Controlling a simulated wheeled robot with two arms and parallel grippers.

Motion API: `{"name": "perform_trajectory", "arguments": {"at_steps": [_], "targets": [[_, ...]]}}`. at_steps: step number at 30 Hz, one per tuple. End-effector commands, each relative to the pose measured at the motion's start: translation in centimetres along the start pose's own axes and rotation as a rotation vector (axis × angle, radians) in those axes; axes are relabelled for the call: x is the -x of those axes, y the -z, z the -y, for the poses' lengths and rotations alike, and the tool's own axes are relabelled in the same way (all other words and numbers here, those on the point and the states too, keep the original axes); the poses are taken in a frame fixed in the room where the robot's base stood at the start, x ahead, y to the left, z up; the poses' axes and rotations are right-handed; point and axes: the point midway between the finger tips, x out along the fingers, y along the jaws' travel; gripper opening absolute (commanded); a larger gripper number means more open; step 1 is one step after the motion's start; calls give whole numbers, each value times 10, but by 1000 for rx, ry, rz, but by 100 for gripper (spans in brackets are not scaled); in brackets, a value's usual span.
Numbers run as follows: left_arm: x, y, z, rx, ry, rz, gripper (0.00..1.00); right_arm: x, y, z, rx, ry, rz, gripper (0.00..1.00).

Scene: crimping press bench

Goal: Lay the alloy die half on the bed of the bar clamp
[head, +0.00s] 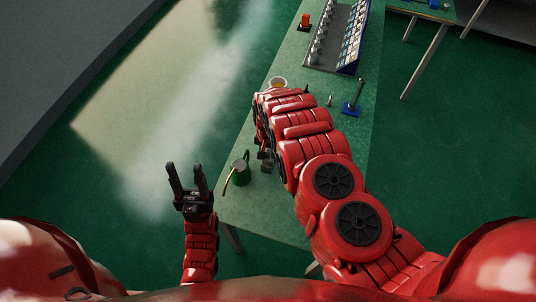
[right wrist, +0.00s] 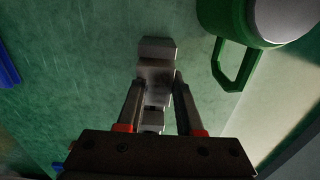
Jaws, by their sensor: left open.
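My left gripper (head: 183,178) is open and empty, out past the bench's left edge in the head view. My right arm reaches across the bench, and its gripper is mostly hidden behind the arm there. In the right wrist view, my right gripper (right wrist: 159,82) has its fingers on either side of a stepped grey metal block (right wrist: 157,72). The block may be the alloy die half. I cannot tell whether the fingers are pressing on it. A blue-based piece with a dark upright handle (head: 351,108) stands on the bench right of my arm; I cannot tell if it is the bar clamp.
A green can (head: 241,175) stands on the green bench (head: 245,206), close to the right gripper; it also shows in the right wrist view (right wrist: 227,30). A yellowish bowl (head: 278,83), a rack of several parts (head: 335,35) and an orange-red item (head: 304,21) lie farther back.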

Motion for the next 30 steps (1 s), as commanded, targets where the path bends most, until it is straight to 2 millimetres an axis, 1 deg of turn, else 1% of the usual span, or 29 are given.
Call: {"name": "perform_trajectory", "arguments": {"at_steps": [1,4,5,12,15,17,23,30], "targets": [[0,0,0,0,0,0,50,0,0,0,0,0,0,44],[0,0,0,0,0,0,50,0,0,0,0,0,0,62],[0,0,0,0,0,0,50,0,0,0,0,0,0,65],[0,0,0,0,0,0,50,0,0,0,0,0,0,65],[-3,0,0,0,0,0,50,4,0,0,0,0,0,65],[0,0,0,0,0,0,50,6,1,0,-1,0,-1,65],[6,-1,0,0,0,0,50,27,0,1,-2,1,1,65],[15,-3,-1,0,0,0,50,67,0,1,1,2,0,65]]}}
